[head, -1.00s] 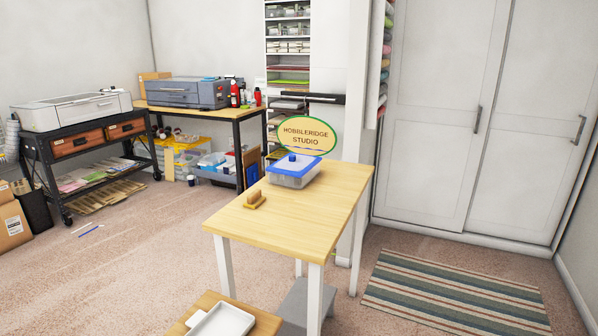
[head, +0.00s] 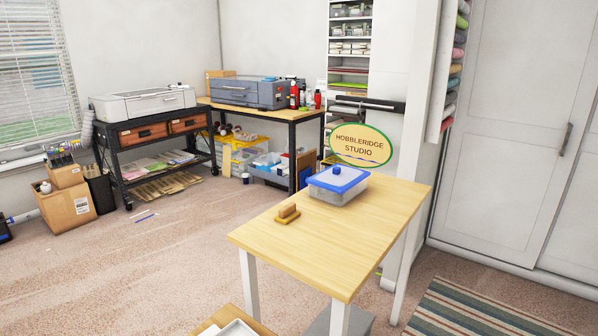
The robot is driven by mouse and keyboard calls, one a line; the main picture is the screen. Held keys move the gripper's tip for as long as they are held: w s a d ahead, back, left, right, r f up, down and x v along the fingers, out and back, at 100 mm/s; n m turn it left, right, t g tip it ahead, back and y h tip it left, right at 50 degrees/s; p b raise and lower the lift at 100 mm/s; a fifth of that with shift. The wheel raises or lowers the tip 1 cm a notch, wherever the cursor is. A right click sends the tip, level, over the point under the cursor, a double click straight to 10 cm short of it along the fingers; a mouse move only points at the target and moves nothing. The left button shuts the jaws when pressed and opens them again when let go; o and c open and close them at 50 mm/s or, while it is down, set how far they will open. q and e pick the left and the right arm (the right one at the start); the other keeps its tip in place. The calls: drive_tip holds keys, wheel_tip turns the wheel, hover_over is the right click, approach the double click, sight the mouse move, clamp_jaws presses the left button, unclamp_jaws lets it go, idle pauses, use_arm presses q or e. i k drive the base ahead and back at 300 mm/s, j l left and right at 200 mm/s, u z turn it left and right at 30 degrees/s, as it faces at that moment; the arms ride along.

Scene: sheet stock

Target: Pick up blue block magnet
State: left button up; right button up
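A small dark blue block (head: 337,170), which looks like the blue block magnet, sits on the blue lid of a clear plastic box (head: 338,188). The box stands at the back of the light wooden table (head: 370,229). In the head view the block is small, so its exact shape is hard to tell. Neither of my grippers shows in the head view.
A wooden block tool (head: 288,214) lies on the table left of the box. An oval Hobbleridge Studio sign (head: 361,145) is behind the box. A striped rug (head: 490,312) lies at right. A white tray (head: 238,328) is at the bottom edge. Carpet at left is mostly clear.

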sight(336, 171)
drive_tip(key=i+l+u, duration=0.15)
drive_tip(key=u, duration=0.25)
drive_tip(key=i+l+u, duration=0.1)
drive_tip(key=l+u, duration=0.55)
drive_tip(key=u, duration=0.2)
drive_tip(key=l+u, duration=0.4)
drive_tip(key=i, duration=0.05)
